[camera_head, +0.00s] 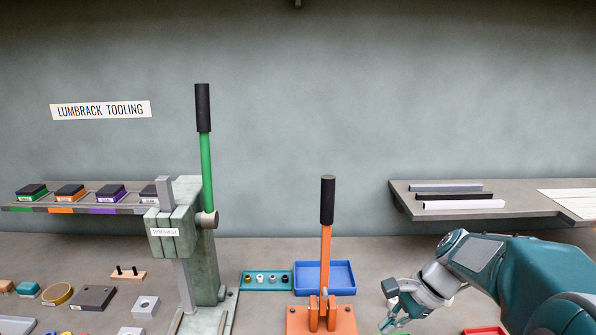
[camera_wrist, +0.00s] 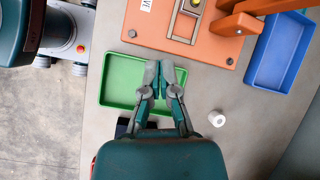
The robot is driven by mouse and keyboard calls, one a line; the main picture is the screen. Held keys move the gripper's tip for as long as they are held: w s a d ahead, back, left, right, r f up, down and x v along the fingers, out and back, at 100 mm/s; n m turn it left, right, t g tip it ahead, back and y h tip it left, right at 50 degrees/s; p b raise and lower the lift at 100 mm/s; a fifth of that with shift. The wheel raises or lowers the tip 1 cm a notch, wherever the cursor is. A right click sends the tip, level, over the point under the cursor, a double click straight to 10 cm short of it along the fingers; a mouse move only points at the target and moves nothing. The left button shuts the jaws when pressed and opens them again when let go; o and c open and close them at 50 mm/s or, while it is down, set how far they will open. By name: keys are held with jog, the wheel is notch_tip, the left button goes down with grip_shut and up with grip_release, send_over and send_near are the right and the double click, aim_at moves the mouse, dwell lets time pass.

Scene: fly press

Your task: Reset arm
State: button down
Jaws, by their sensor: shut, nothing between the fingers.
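My gripper (camera_wrist: 159,72) is in the middle of the wrist view, with its fingers together and nothing between them. It is above the green tray (camera_wrist: 112,85), which looks empty where it shows. In the head view my arm (camera_head: 500,268) comes in from the lower right, and the gripper (camera_head: 388,310) is low, to the right of the orange press (camera_head: 325,245). The fingertips are hard to make out there. The orange press has an upright lever with a black grip, and its orange base (camera_wrist: 185,35) also shows at the top of the wrist view.
A green press (camera_head: 208,170) with a tall lever stands left of the orange one. A blue tray (camera_head: 338,278) lies behind the orange press. A small white cylinder (camera_wrist: 216,118) stands right of the green tray. A shelf (camera_head: 520,198) with bars is at the right.

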jog(key=s+a+r+n+t+h, duration=0.1)
jog(key=s+r+n+t+h, duration=0.1)
jog(key=s+n, duration=0.5)
jog(key=s+r+n+t+h, duration=0.3)
jog(key=s+n+h, duration=0.1)
jog(key=s+n, duration=0.3)
jog(key=shift+s+a+r, duration=0.3)
jog(key=shift+s+a, duration=0.1)
jog(key=shift+s, duration=0.55)
